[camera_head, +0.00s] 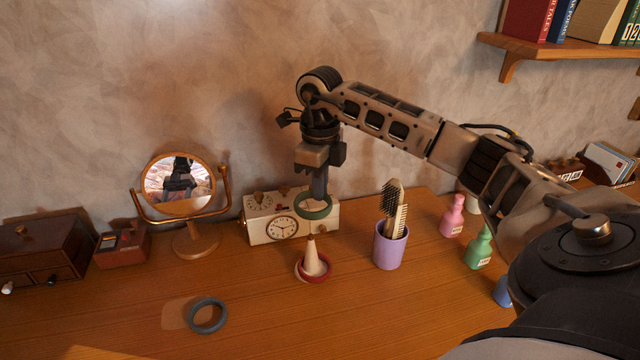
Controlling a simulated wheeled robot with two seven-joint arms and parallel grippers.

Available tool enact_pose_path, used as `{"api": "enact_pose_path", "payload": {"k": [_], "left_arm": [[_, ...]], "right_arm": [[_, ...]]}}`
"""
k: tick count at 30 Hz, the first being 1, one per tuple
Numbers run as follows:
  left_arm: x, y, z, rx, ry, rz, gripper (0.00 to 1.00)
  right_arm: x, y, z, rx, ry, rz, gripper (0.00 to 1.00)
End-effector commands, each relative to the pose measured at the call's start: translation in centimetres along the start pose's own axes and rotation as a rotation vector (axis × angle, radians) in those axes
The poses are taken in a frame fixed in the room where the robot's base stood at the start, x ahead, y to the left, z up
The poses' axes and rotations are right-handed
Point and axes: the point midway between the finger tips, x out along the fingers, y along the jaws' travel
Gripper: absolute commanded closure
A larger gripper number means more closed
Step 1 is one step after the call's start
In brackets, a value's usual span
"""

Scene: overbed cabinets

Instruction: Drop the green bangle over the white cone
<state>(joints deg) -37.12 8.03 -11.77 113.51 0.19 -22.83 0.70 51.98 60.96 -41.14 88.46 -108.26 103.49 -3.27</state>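My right gripper (318,190) points down and is shut on the green bangle (316,214). It holds the bangle roughly level, just above the tip of the white cone (310,256), with a small gap showing between them in this view. The cone stands upright on the desk with a red bangle (328,270) around its lower part. My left gripper is not in view.
A white clock box (258,228) stands close behind the cone. A purple cup (388,254) with brushes stands to its right. A round mirror (194,245) is at the left. Pink (453,222) and green (479,252) bottles stand at the right. The front middle of the desk is clear.

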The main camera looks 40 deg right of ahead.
Motion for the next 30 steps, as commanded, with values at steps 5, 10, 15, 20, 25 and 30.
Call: {"api": "enact_pose_path", "payload": {"k": [5, 10, 15, 20, 25, 30], "left_arm": [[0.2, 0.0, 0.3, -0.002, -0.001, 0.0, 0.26], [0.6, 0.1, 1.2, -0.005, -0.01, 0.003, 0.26], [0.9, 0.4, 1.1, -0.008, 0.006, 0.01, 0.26], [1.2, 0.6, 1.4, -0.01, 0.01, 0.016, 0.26], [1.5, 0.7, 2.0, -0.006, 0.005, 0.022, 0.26], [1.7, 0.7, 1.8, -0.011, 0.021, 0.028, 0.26]], "right_arm": [[0.8, 0.0, 0.1, -0.002, 0.0, 0.0, 1.0], [2.5, 0.0, 0.1, -0.002, 0.001, 0.0, 1.0], [4.2, 0.0, 0.1, -0.003, 0.001, 0.0, 1.0], [5.8, 0.0, 0.1, -0.003, 0.001, 0.0, 1.0], [7.5, 0.0, 0.1, -0.003, 0.0, 0.001, 1.0], [8.6, 0.0, 0.1, -0.003, 0.001, 0.0, 1.0]]}}
